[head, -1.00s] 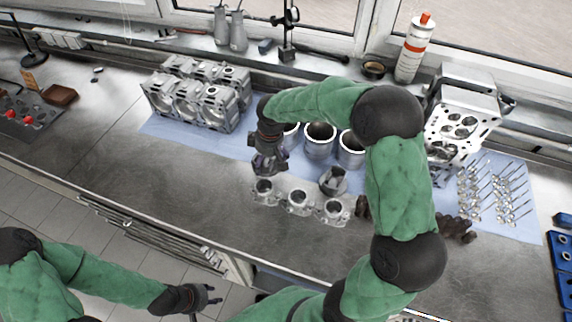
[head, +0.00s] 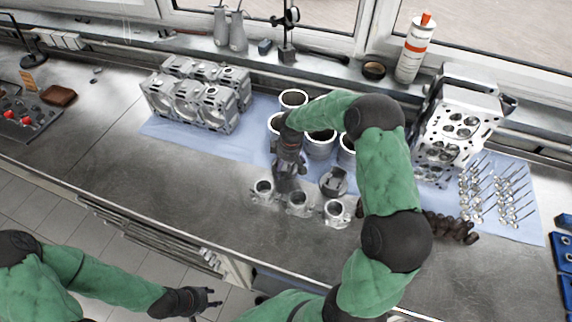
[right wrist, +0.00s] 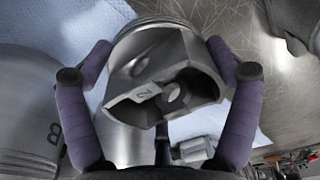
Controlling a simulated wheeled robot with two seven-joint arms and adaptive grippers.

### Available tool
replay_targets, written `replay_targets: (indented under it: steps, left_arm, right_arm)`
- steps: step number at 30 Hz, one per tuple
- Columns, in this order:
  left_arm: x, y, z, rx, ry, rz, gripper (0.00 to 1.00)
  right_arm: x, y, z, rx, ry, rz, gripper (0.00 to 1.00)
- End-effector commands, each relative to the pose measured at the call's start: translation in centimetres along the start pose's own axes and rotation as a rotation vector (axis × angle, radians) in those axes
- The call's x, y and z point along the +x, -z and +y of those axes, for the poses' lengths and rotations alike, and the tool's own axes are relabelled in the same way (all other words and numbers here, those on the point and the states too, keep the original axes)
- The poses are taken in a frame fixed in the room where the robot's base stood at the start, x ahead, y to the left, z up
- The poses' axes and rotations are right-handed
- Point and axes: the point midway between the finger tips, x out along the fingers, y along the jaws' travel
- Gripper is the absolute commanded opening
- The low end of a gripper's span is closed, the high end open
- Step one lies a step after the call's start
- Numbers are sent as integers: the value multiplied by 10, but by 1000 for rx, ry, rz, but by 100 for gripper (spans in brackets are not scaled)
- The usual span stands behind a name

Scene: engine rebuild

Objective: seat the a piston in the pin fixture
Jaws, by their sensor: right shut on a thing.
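My right gripper (head: 288,170) is above the bench, just behind a row of three small metal holders. In the right wrist view it is shut on a grey piston (right wrist: 165,85), one purple finger on each side. The piston's hollow underside with a "2" faces the camera. The holders, which look like the pin fixture (head: 298,204), have round openings with nothing visible in them. Another grey piston-like part (head: 333,182) stands behind the right holder. My left gripper (head: 206,299) is open and empty, low in front of the bench.
White-rimmed cylinder liners (head: 320,140) stand on the blue mat (head: 255,140) close behind the right gripper. An engine block (head: 198,95) is at left, a cylinder head (head: 460,125) and several valves (head: 495,190) at right. A dark shaft (head: 450,228) lies near my right arm.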

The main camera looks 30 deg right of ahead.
Motion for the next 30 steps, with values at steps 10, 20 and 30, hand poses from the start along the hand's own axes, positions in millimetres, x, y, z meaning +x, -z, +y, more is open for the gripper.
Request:
replay_targets:
  steps: [10,20,30]
  left_arm:
    - [2,0,-1,0,0,0,40]
    - [1,0,0,0,0,0,40]
    - [-2,0,1,0,0,0,40]
  right_arm:
    - [2,1,1,1,-4,4,37]
    - [2,0,1,1,-2,2,100]
    - [-21,1,2,1,-5,5,100]
